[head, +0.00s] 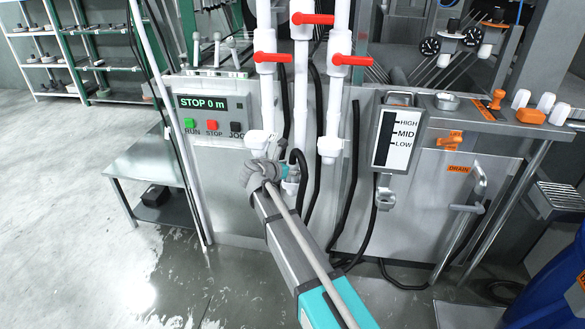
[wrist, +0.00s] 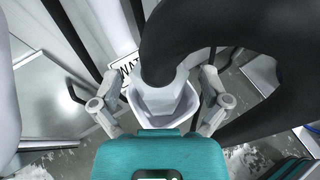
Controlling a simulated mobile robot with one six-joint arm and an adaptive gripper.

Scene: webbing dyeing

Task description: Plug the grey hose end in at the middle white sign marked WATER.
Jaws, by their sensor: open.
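The grey hose end (wrist: 168,84) is on a thick dark hose (wrist: 185,35) that bends over the top of the wrist view. It points down into a flared white socket (wrist: 145,112); how deep it sits I cannot tell. My gripper (wrist: 163,92) is open, with one finger on each side of the hose end and socket and a gap visible to both. A white sign (wrist: 123,70) reading "WAT" shows just behind; the rest is hidden by the hose. In the head view my gripper (head: 264,172) is at the foot of the middle white pipe, hiding part of the hose.
Three white pipes with red valve handles (head: 313,19) rise in front of the steel machine. A STOP 0 m panel (head: 203,103) is left, a level gauge (head: 398,138) right. Black hoses (head: 352,185) hang close by on the right. Wet floor (head: 190,280) lies open at the left front.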

